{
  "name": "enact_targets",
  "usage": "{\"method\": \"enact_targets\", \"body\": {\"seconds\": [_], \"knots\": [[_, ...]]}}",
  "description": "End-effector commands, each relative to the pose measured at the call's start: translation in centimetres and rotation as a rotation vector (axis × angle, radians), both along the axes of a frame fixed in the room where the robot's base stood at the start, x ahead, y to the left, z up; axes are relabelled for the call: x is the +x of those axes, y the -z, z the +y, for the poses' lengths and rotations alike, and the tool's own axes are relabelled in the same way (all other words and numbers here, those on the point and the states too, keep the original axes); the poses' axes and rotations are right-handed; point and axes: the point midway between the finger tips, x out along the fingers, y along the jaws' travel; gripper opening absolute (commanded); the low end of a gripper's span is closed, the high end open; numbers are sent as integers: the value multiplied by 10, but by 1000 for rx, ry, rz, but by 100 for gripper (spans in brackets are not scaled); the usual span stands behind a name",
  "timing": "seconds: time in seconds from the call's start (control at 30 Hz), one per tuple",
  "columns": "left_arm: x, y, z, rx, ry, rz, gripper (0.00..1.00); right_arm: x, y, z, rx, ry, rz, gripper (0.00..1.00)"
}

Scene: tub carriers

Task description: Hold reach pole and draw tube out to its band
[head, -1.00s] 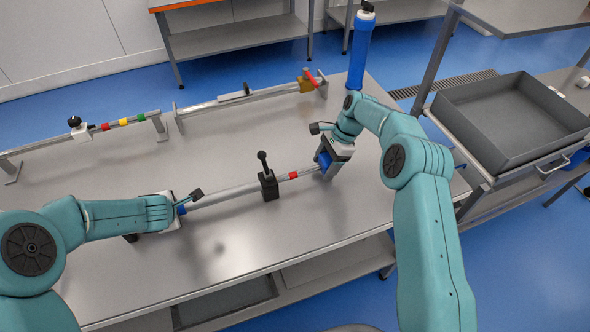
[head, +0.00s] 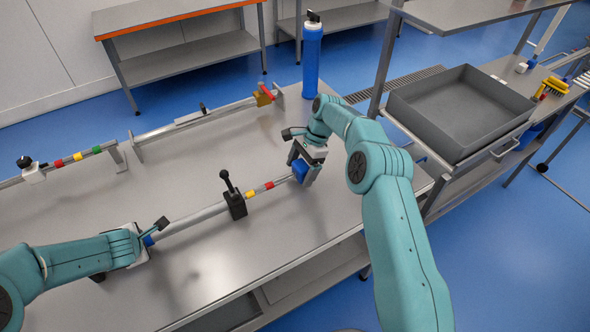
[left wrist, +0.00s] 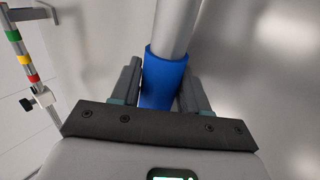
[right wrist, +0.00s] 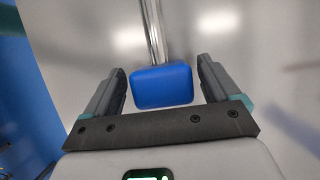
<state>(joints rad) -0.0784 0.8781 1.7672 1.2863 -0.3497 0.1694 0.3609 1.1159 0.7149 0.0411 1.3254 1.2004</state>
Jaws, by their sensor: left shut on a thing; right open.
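The reach pole (head: 190,221) lies slantwise over the grey bench, with a blue grip at its left end. My left gripper (head: 147,241) is shut on this blue grip (left wrist: 164,78). A black clamp (head: 236,205) with an upright lever sits at the pole's middle. From it comes the thin inner tube (head: 260,190), showing a yellow band (head: 250,194) near the clamp and a red band (head: 269,185) farther out. A blue end block (right wrist: 161,87) is on the tube's right end. My right gripper (right wrist: 163,95) is open, with its fingers apart on either side of the block.
A second pole (head: 75,159) with coloured bands and a rod on stands (head: 190,122) lie along the bench's far side. A blue bottle (head: 311,62) stands at the back corner. A grey tub (head: 460,115) sits to the right. The front of the bench is clear.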

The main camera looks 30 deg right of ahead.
Motion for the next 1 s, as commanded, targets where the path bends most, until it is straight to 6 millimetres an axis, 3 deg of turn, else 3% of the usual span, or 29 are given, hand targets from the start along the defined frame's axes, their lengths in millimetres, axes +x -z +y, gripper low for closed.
{"method": "enact_targets", "body": {"seconds": [0.2, 0.4, 0.83, 0.87, 0.93, 1.0], "knots": [[0, -1, -1, 0, 1, -1, 0, 1, -38, -16, -3, 3, -5, 89], [0, -1, -1, -1, 3, -1, 0, 0, -59, -25, -2, 2, -3, 89], [0, -1, -1, -1, 2, -1, 0, 0, -63, -27, -2, 2, -1, 89], [0, -1, -1, -1, 2, -1, 54, 0, -63, -27, -2, 2, -1, 89], [0, -1, -1, -1, 2, -1, 74, 0, -63, -27, -2, 2, -1, 89], [0, 0, -1, -1, 2, -1, 74, 0, -63, -27, -2, 2, -1, 89]]}}
